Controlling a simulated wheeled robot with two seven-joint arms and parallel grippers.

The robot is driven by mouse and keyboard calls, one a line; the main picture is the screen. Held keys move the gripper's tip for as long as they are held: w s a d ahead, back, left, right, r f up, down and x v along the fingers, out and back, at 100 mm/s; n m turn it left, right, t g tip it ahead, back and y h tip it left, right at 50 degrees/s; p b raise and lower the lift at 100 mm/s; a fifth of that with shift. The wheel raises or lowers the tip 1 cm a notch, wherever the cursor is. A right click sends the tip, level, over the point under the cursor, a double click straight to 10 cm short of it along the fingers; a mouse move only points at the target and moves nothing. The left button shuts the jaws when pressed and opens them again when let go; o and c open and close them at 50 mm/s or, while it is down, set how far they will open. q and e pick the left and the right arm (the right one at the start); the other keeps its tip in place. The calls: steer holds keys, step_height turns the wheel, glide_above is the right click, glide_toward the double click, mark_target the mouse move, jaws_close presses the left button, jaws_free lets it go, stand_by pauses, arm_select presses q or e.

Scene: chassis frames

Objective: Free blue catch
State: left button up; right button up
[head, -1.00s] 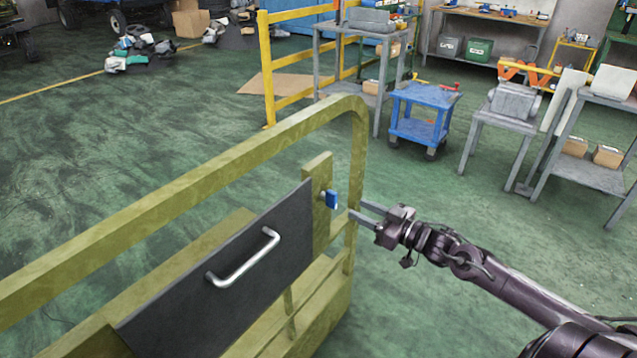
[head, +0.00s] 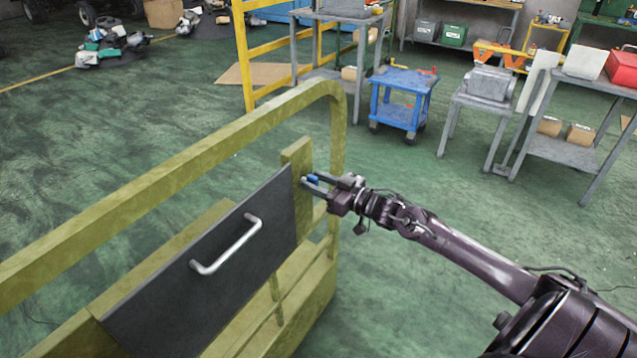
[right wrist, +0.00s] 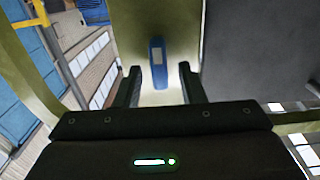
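The blue catch (head: 313,179) sits on the yellow-green post (head: 297,160) at the right end of the dark panel (head: 215,265) with its silver handle (head: 228,246). In the right wrist view the blue catch (right wrist: 157,62) stands upright between my finger lines, a little beyond the fingertips. My right gripper (head: 308,184) reaches in from the right, with its fingers apart at the catch. The right wrist view shows my right gripper (right wrist: 157,78) open, a gap on each side of the catch. My left gripper is not in view.
A yellow-green rail (head: 180,170) arches over the panel, close above and behind my right gripper. A blue cart (head: 402,100), grey tables (head: 487,90) and a yellow railing (head: 245,60) stand farther back. The green floor right of the frame is open.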

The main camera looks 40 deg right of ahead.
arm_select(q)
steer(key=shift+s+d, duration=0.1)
arm_select(e)
steer(key=shift+c, duration=0.5)
jaws_close()
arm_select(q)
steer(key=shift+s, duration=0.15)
arm_select(e)
steer(key=shift+n, duration=0.4)
steer(key=n, duration=0.2)
steer(key=shift+s+a+n, duration=0.1)
steer(key=shift+a+n, duration=0.1)
steer(key=shift+n, duration=0.2)
steer(key=n, duration=0.3)
steer(key=n+b, duration=0.1)
steer(key=n, duration=0.2)
steer(key=f+n+b, duration=0.1)
steer(key=n, duration=0.2)
steer(key=shift+s+a, duration=0.15)
steer(key=shift+a, duration=0.15)
arm_select(q)
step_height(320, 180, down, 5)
steer(key=b, duration=0.2)
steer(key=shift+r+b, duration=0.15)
steer(key=shift+b, duration=0.15)
arm_select(e)
steer(key=n, duration=0.5)
steer(key=shift+a+f, duration=0.1)
steer(key=shift+f, duration=0.1)
steer(key=shift+n, duration=0.3)
